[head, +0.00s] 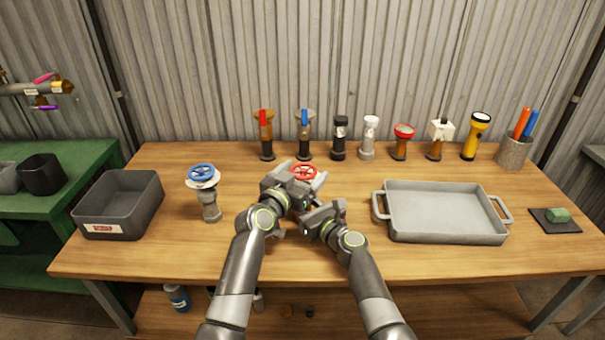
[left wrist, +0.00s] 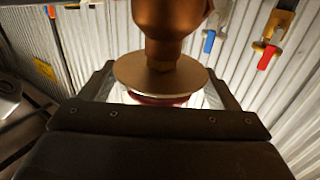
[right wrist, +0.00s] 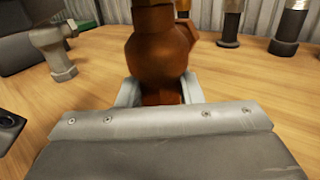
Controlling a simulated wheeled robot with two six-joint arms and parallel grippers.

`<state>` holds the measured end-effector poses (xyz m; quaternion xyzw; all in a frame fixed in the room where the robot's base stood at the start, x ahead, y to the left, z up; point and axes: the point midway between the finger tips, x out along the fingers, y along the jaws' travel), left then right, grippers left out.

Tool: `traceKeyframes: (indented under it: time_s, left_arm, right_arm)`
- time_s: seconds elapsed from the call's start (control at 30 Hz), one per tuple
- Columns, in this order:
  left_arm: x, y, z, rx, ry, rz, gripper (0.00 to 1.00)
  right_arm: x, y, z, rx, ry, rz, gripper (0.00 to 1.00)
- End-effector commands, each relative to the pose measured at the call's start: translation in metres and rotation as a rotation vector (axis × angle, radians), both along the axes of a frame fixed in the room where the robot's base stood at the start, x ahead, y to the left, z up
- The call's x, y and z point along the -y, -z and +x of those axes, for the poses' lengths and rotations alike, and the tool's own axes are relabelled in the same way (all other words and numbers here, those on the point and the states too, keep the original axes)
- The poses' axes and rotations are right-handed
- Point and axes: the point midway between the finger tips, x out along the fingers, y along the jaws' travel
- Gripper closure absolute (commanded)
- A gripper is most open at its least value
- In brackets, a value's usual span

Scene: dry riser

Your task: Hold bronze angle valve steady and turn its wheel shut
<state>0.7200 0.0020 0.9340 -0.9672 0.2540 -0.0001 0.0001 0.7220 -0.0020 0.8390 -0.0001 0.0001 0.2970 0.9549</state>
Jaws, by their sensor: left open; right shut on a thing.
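The bronze angle valve shows in the right wrist view as a bronze body (right wrist: 160,50), standing on the workbench. In the head view its red wheel (head: 303,172) shows above my grippers, while most of the body is hidden behind them. My right gripper (right wrist: 160,92) is shut on the lower part of the valve body. My left gripper (head: 305,180) is open at the top of the valve, its fingers on either side of the red wheel. In the left wrist view the red wheel (left wrist: 160,100) sits beyond a bronze disc (left wrist: 150,75), partly hidden; finger contact cannot be told.
A grey valve with a blue wheel (head: 202,172) and a dark bin (head: 100,230) stand left. Several valves and a yellow flashlight (head: 475,135) line the back. A grey tray (head: 445,239) lies right. The front of the wooden bench (head: 180,255) is clear.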

Motion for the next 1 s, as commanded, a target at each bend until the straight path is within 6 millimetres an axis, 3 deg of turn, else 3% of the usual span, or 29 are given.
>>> traceKeyframes:
  time_s: [0.27,0.6,1.0]
  left_arm:
    - [0.0003,0.0003,0.0007,-0.001,0.0,0.0,0.17]
    - [0.0002,0.0003,0.0006,-0.001,0.0,0.0,0.6]
    - [-0.0008,0.0021,0.0022,-0.007,0.094,0.004,0.61]
  right_arm:
    - [0.0002,0.0,0.0001,0.0,0.001,0.0,1.0]
    - [0.0002,0.0,0.0001,0.0,0.001,0.0,1.0]
    - [0.0002,-0.0001,0.0,0.001,0.0,-0.001,1.0]
